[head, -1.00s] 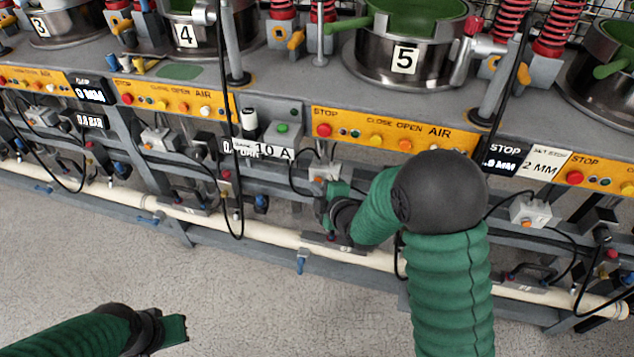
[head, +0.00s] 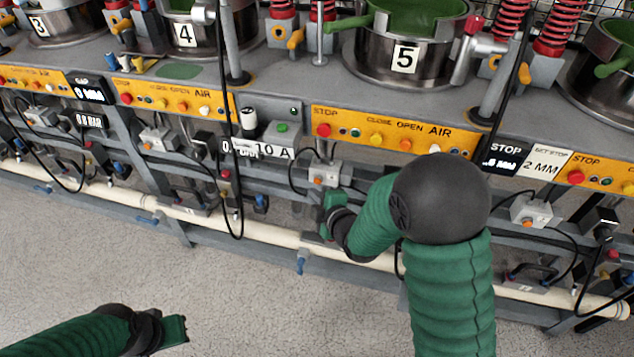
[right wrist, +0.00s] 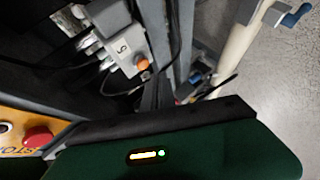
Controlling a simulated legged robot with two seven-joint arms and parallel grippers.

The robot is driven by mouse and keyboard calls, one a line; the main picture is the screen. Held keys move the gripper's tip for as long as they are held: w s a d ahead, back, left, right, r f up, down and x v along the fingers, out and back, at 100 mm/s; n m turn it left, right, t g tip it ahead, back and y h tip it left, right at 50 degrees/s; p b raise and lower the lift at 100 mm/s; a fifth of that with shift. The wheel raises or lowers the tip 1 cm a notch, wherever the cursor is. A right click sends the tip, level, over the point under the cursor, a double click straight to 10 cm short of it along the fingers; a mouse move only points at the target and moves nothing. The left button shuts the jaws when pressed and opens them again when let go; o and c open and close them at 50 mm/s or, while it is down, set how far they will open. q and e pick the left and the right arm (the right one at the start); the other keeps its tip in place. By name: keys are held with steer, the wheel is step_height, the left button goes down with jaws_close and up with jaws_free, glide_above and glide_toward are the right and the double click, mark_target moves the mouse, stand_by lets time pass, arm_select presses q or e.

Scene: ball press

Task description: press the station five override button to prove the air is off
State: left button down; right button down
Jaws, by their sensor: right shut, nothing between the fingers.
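Station five's press pot (head: 405,60) carries a "5" label, above its yellow control panel (head: 390,131). Below that panel is a small grey valve box (head: 328,171) with an orange button (head: 318,181). In the right wrist view the box (right wrist: 119,42) is marked "5", and its orange button (right wrist: 142,63) is in plain sight. My right gripper (head: 328,206) is shut and empty, just below the box and apart from it in the head view. My left gripper (head: 178,330) is low at the left, far from the bench; its finger gap is unclear.
A red stop button (head: 323,130) sits on the station five panel; it also shows in the right wrist view (right wrist: 38,138). A black cable hangs beside the box. A cream pipe (head: 270,234) with blue valve handles (head: 301,264) runs below. The floor in front is clear.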

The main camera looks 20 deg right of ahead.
steer(key=s+a, duration=0.2)
steer(key=s, duration=0.1)
steer(key=shift+s+a, duration=0.2)
steer(key=shift+s, duration=0.05)
stand_by(0.4)
